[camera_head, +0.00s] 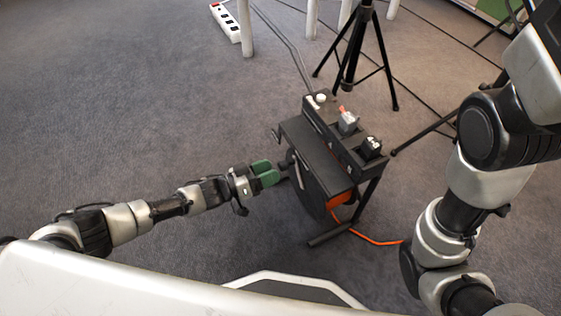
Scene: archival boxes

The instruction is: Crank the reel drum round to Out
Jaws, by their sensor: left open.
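The reel drum (309,190) is a dark disc set in a black stand (327,155) on the carpet, right of the middle. Orange cable (340,200) shows wound on it. A dark crank knob (285,164) sticks out on the drum's left side. My left gripper (272,172), with green fingers, is open and its tips are close to the knob. I cannot tell whether they touch it. Any Out mark is too small to read. My right arm is at the right edge; its gripper is out of view.
A black tripod (350,60) stands behind the reel. A white power strip (225,22) lies at the back by white table legs (246,28). Small devices (347,121) sit on the stand's top. Orange cable runs across the floor to the right. The carpet at left is clear.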

